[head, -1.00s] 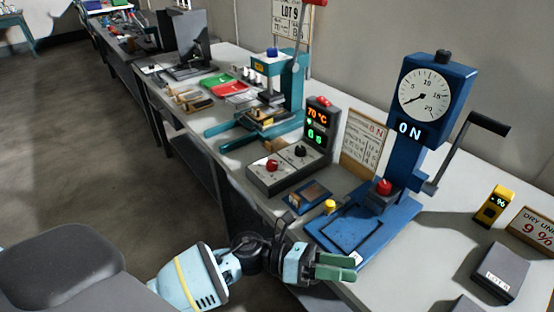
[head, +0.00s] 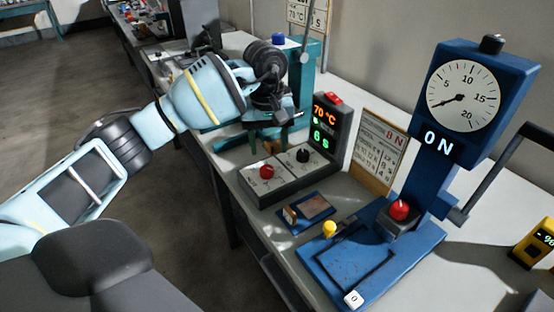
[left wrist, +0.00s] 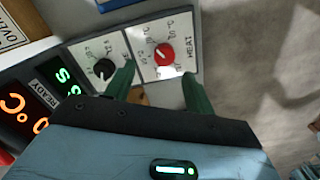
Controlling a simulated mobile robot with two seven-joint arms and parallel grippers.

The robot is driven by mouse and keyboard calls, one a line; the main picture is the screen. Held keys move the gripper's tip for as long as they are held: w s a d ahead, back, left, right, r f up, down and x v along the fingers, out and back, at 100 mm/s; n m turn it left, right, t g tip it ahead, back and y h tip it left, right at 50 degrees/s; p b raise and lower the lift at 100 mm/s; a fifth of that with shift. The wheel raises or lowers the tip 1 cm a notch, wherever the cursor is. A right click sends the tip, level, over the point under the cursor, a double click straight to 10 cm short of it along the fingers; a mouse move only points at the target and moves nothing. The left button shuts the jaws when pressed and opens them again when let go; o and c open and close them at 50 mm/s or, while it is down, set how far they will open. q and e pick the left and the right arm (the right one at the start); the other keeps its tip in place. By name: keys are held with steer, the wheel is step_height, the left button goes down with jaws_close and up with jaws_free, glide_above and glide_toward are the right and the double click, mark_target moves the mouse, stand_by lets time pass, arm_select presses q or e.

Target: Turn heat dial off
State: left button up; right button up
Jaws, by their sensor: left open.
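The red heat dial (head: 266,171) sits on the left panel of a grey control box (head: 283,188). The red dial also shows in the left wrist view (left wrist: 164,54), on a white panel marked HEAT. A black dial (head: 303,156) sits beside it on its own panel. A display (head: 322,124) on the box's upright part reads 70 °C in orange and 6 s in green. My left gripper (head: 264,134) is open and empty, near the dials on their far side. In the left wrist view its green fingers (left wrist: 158,90) point toward the red dial, apart from it.
A blue press (head: 428,170) with a round gauge and ON sign stands at right. A small blue plate (head: 305,212) lies before the control box. A notice board (head: 381,148) leans behind it. A teal press (head: 300,75) is partly hidden by my left arm.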

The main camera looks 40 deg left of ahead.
mark_target(267, 168)
arm_select(q)
steer(key=shift+s+a+r, duration=0.1)
steer(key=shift+a+r, duration=0.25)
steer(key=shift+s+r, duration=0.1)
steer(key=shift+f, duration=0.45)
step_height(267, 168, down, 6)
steer(key=shift+r, duration=0.15)
steer(key=shift+f, duration=0.65)
arm_select(e)
steer(key=shift+s+f, duration=0.2)
steer(key=shift+s, duration=0.55)
arm_select(q)
steer(key=shift+c, duration=0.4)
steer(key=c, duration=0.9)
